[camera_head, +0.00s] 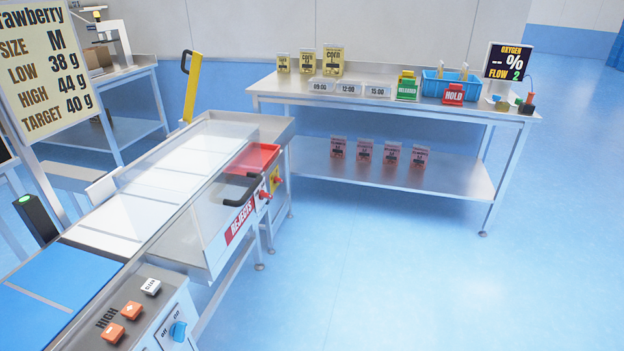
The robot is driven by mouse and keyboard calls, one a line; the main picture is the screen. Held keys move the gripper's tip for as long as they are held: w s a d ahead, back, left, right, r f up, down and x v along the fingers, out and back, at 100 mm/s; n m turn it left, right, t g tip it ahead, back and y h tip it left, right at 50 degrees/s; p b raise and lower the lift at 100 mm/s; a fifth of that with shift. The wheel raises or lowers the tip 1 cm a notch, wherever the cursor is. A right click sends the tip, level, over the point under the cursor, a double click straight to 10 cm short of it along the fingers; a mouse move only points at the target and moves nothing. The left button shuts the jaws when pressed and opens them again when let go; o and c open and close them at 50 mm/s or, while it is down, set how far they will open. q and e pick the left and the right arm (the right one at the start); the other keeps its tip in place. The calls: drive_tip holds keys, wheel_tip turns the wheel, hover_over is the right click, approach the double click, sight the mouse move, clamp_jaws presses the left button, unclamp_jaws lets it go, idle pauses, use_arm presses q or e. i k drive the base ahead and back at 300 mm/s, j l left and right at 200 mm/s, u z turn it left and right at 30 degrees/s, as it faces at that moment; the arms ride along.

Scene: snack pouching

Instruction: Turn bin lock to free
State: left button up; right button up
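The reject bin, with a white-on-red REJECTS label (240,221), sits at the side of the conveyor machine. A black handle (241,189) sticks out above the label, and a red tray (254,157) shows behind it. A small red knob (264,194) is at the right end of the label; it may be the bin lock, but its setting is too small to read. Just right of it is a yellow panel with a red button (277,181). Neither of my grippers is in view.
A control box with orange buttons (131,309) and a blue off/on knob (178,331) is at front left. A steel table (400,104) at the back holds pouches, a blue crate (430,86) and an oxygen display (509,61). The floor at right is clear.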

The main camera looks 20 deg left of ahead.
sight(263, 195)
drive_tip(key=i+u, duration=0.15)
drive_tip(key=i, duration=0.35)
drive_tip(key=i+l+u, duration=0.1)
drive_tip(key=i, duration=0.35)
drive_tip(key=i+l+u, duration=0.15)
drive_tip(key=i, duration=0.3)
